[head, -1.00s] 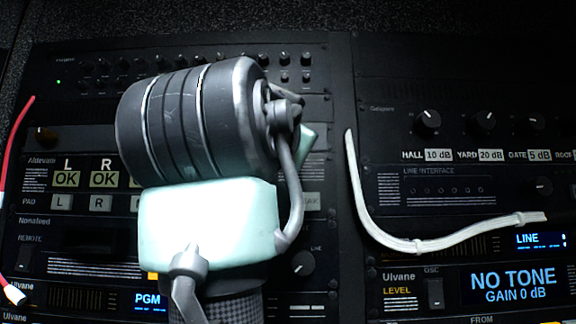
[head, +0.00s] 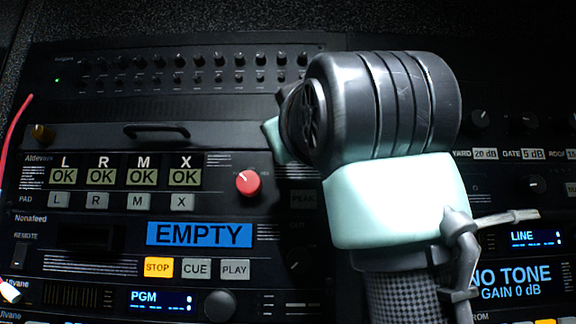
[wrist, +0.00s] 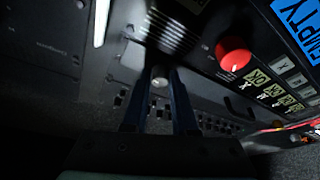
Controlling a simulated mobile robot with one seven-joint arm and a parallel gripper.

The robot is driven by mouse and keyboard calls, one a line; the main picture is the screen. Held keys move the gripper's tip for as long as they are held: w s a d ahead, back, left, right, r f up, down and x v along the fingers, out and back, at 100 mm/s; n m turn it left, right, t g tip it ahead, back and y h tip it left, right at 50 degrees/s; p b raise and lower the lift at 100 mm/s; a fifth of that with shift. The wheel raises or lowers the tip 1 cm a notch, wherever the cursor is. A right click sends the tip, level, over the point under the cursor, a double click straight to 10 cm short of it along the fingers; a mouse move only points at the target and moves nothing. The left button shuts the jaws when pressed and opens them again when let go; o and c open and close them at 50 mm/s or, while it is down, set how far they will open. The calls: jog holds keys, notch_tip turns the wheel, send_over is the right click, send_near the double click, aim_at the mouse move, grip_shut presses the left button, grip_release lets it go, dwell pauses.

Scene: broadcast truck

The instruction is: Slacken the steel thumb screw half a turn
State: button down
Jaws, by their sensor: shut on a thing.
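The steel thumb screw (wrist: 160,77) shows in the wrist view as a small round grey head between the two dark fingers. My gripper (wrist: 159,86) is shut on it, one finger on each side. In the head view my arm's thick grey wrist covers the fingers and the screw. Whether the screw has turned cannot be told.
A red knob (head: 248,182) stands out left of my wrist and shows in the wrist view (wrist: 233,54). A drawer-like panel with a black handle (head: 157,131) lies further left. A white cable (head: 497,219) runs behind my arm. A brass screw (head: 41,133) sits at far left.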

jog(key=n+g+p, duration=0.1)
jog(key=n+g, duration=0.1)
jog(key=n, duration=0.5)
jog(key=r+n+g+p, duration=0.1)
jog(key=n+g+p, duration=0.1)
jog(key=n, duration=0.4)
jog(key=n+g+p, duration=0.1)
jog(key=n+g, duration=0.1)
jog(key=n, duration=0.5)
jog(key=shift+d+r+n, duration=0.1)
jog(key=shift+r+n, duration=0.1)
jog(key=shift+n, duration=0.1)
jog(key=shift+g, duration=0.3)
jog(key=c, duration=0.7)
grip_release()
